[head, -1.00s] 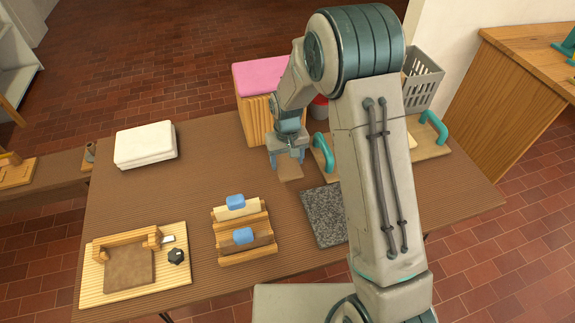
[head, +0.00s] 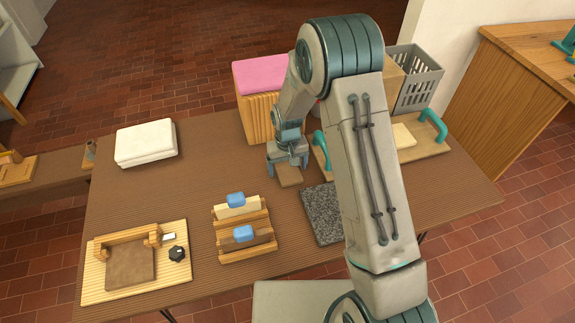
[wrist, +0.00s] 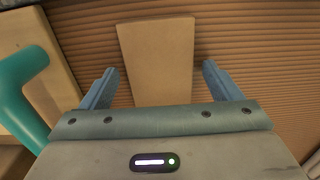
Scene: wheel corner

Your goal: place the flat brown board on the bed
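The flat brown board (head: 289,180) is a plain light-brown rectangle on the brown ribbed table, just in front of the wooden block. In the wrist view the board (wrist: 157,60) lies ahead of and between my fingers, with a gap on each side. My gripper (head: 287,163) is open above the board, pointing down; it also shows in the wrist view (wrist: 160,80). What looks like the bed (head: 130,270) is at the table's front left: a ribbed wooden base with a dark brown square, a corner fence and a black knob.
A slotted rack (head: 242,235) with blue-handled pieces and a speckled grey slab (head: 321,213) stand nearby. A pink-topped wooden block (head: 258,115) is behind my gripper. A teal-handled tray (head: 432,148) is to the right. A white stack (head: 146,145) sits back left; the table's left middle is clear.

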